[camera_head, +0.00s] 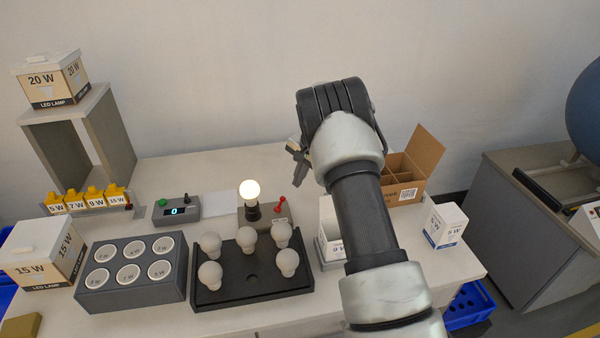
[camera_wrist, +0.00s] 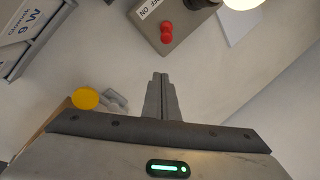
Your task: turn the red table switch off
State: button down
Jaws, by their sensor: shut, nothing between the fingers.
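The red table switch (camera_head: 280,204) stands on a grey base plate behind the tray of bulbs, next to a lit bulb (camera_head: 249,190) in a dark socket. In the wrist view the red switch (camera_wrist: 167,32) is near the top, beside a white label reading OFF and ON. Which way its lever leans is hard to tell. My gripper (camera_wrist: 160,78) is shut and empty. In the wrist view its tips point toward the switch and are apart from it. In the head view my gripper (camera_head: 299,178) is above and a little right of the switch, partly hidden by my arm.
A black tray (camera_head: 252,302) with several white bulbs lies in front of the switch. A grey control box (camera_head: 177,208) with a display stands to the left. An open cardboard box (camera_head: 414,160) stands right, behind my arm. A 6 W carton shows in the wrist view (camera_wrist: 25,25).

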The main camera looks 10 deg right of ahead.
aim_at(277, 206)
jog(key=shift+s+a+f+p, duration=0.3)
jog(key=shift+s+a+f, duration=0.15)
jog(key=shift+a+f, duration=0.4)
jog(key=shift+s+a+f+p, duration=0.25)
jog(key=shift+s+a+f, duration=0.25)
jog(key=shift+a, duration=0.4)
jog(key=shift+a+r+h+p, duration=0.15)
jog(key=shift+a+h+p, duration=0.2)
jog(key=shift+a+h, duration=0.25)
jog(key=shift+a+r+h, duration=0.15)
jog(key=shift+a+h, duration=0.2)
jog(key=shift+h, duration=0.35)
jog(key=a+h, duration=0.2)
jog(key=h, duration=0.1)
jog(key=shift+n+b, duration=0.35)
jog(key=shift+n, duration=0.05)
jog(key=shift+w+a, duration=0.1)
jog(key=shift+r, duration=0.3)
